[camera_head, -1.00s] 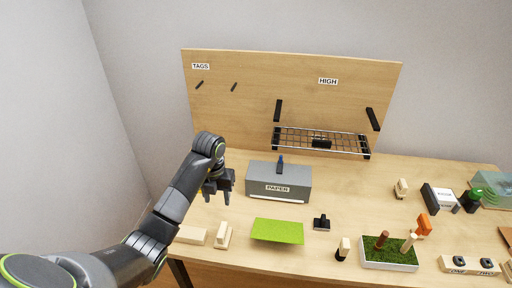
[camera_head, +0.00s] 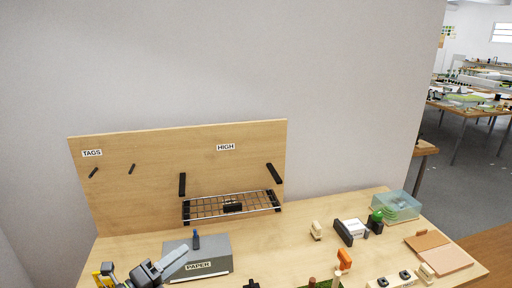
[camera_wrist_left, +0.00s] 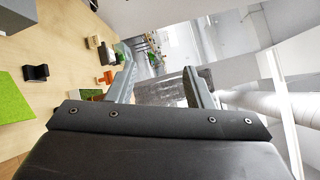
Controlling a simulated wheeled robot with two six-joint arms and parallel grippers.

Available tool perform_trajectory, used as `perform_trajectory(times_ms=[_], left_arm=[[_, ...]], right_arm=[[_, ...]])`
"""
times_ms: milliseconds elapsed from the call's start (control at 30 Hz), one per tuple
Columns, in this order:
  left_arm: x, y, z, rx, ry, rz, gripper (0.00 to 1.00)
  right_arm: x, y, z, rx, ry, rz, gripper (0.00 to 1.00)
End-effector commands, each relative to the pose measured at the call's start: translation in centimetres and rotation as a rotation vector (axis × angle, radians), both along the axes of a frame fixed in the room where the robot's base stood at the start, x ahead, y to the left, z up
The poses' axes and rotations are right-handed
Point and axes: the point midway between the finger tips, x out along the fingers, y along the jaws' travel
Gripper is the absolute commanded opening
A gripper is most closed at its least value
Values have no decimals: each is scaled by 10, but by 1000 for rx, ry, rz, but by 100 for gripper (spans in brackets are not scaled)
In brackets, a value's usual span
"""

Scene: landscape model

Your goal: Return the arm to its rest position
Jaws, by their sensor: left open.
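My left gripper (camera_head: 160,268) shows at the bottom left of the head view, partly cut off by the lower edge and in front of the grey PAPER box (camera_head: 208,252). In the left wrist view its two fingers (camera_wrist_left: 158,72) stand apart with nothing between them. That view is turned sideways, with the table at the left and the room beyond. My right gripper is not in view.
The wooden table (camera_head: 285,240) carries a pegboard (camera_head: 145,200) with a wire shelf (camera_head: 232,205) at the back. A clear green-tinted container (camera_head: 397,207), a white box (camera_head: 353,228) and an orange piece (camera_head: 344,258) stand towards the right. A green sheet (camera_wrist_left: 12,98) shows in the wrist view.

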Motion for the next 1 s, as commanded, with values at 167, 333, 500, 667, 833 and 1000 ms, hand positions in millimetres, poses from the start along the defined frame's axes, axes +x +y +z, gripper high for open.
perform_trajectory(times_ms=[167,333,500,667,833,1000], left_arm=[[-18,40,36,-352,-59,205,47],[-38,94,43,-670,-36,439,47],[-67,147,20,-953,68,698,47],[-104,181,-25,-1175,241,952,47],[-156,190,-84,-1347,507,1218,47],[-215,173,-133,-1430,816,1440,47]], right_arm=[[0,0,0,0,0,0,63],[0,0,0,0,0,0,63],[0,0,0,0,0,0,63],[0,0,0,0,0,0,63],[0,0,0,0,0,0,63],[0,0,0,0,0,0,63]])
